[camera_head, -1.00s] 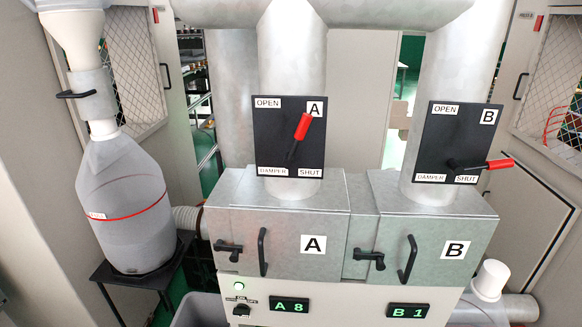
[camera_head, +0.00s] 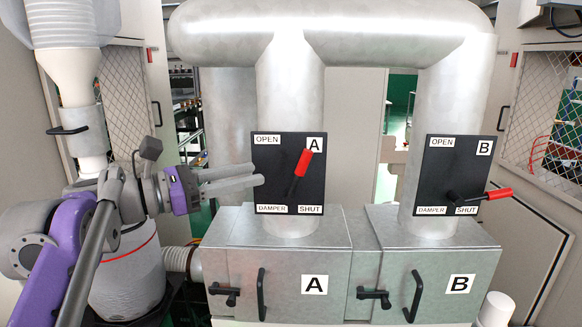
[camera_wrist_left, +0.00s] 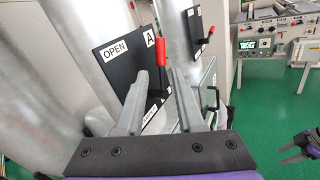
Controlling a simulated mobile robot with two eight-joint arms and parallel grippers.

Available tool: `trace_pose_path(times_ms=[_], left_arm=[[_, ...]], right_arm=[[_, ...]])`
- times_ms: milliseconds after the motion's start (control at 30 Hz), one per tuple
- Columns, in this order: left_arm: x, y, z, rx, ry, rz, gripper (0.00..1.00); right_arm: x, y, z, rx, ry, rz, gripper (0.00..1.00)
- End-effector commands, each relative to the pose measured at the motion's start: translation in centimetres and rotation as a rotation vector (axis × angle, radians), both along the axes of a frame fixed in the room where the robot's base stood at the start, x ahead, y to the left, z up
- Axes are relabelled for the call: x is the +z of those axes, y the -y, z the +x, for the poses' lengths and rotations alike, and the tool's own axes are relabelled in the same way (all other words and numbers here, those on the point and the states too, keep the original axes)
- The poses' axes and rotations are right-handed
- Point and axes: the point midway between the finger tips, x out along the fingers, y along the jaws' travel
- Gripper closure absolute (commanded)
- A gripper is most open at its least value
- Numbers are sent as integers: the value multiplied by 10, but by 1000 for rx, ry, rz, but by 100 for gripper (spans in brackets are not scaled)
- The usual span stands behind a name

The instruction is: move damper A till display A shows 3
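Damper A's black plate (camera_head: 270,195) is on the left pipe. Its red lever (camera_head: 304,163) points up and slightly right, between OPEN and SHUT; it also shows in the left wrist view (camera_wrist_left: 150,52). My left gripper (camera_head: 256,176) is at the plate's left edge, fingers pointing right toward the lever. In the left wrist view its two fingers (camera_wrist_left: 160,80) are apart with nothing gripped, and the lever is beyond them. My right gripper (camera_wrist_left: 292,152) shows small at the right edge of that view, fingers apart and empty. Display A is out of view now.
Damper B's plate (camera_head: 440,165) stands on the right pipe, its red lever (camera_head: 490,194) pointing right near SHUT. Metal boxes A (camera_head: 290,255) and B (camera_head: 440,250) with handles jut out below the plates. A bench with instruments (camera_wrist_left: 275,42) shows in the left wrist view.

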Motion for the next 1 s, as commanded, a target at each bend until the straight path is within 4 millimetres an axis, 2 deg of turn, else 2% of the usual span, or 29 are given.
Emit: trace_pose_path(times_ms=[300, 500, 667, 933, 1000], left_arm=[[0, 52, 31, -5, 1, 3, 63], [0, 75, 46, -3, 1, 4, 63], [-1, 82, 50, 0, 2, 5, 63], [-1, 83, 51, 1, 2, 5, 63], [-1, 83, 51, 0, 2, 5, 76]], right_arm=[[6, 0, 2, 0, 3, 0, 46], [9, 0, 2, 0, 4, 0, 46], [9, 0, 2, 0, 5, 0, 46], [9, 0, 3, 0, 5, 0, 46], [9, 0, 3, 0, 5, 0, 46]])
